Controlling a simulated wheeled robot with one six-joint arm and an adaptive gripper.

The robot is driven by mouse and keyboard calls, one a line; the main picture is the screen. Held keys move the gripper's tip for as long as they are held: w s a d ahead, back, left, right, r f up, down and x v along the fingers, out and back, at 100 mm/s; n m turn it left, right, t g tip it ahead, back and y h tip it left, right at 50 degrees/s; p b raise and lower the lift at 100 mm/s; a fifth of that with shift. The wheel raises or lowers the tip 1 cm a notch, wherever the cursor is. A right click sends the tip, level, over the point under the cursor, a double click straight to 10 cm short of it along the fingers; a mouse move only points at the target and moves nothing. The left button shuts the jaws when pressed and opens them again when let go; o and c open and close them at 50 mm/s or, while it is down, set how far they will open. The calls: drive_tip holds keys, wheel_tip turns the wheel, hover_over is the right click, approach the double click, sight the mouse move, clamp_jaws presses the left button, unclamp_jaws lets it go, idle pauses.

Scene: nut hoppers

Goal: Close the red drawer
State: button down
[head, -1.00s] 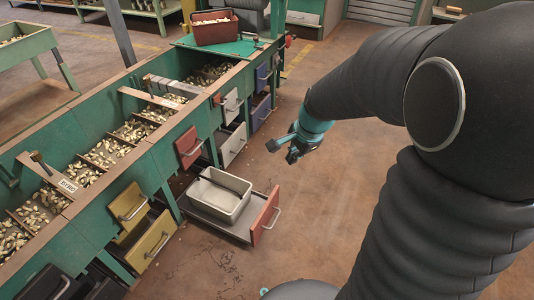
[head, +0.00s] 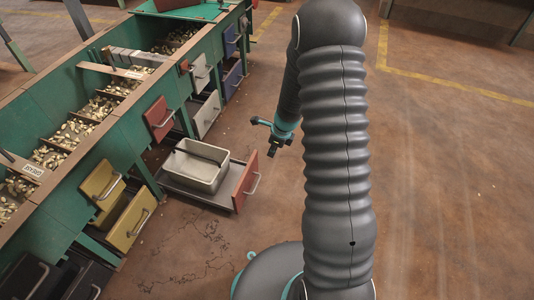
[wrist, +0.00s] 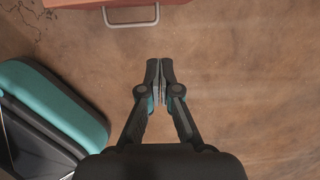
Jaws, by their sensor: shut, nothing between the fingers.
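The lower red drawer (head: 241,186) stands pulled out from the green bench. Its red front has a metal bar handle (head: 254,184), and a pale grey bin (head: 197,166) sits on its flat tray. In the wrist view the red front's edge (wrist: 85,3) and the handle (wrist: 131,23) show at the top. My gripper (head: 272,151) is shut and empty, apart from the drawer, just to the right of its front in the head view. In the wrist view my fingertips (wrist: 160,64) are together, below and right of the handle, over bare floor.
Another red drawer front (head: 158,119) sits higher on the bench. Yellow drawers (head: 130,217) stand open at the left, and pale and blue ones further back. The bench (head: 110,135) holds several nut compartments. Open floor (head: 440,180) lies to the right.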

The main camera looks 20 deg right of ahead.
drive_tip(key=shift+w+a+f+b, duration=0.35)
drive_tip(key=shift+w+a+f, duration=0.35)
drive_tip(key=shift+f, duration=0.65)
drive_tip(key=shift+w+a+f+b, duration=0.45)
drive_tip(key=shift+a+f, duration=0.5)
drive_tip(key=shift+f, duration=0.4)
drive_tip(key=shift+w+a+f+b, duration=0.3)
drive_tip(key=shift+w+a+f, duration=0.45)
drive_tip(key=shift+f, duration=0.6)
drive_tip(key=shift+s, duration=0.1)
drive_tip(key=shift+a, duration=0.1)
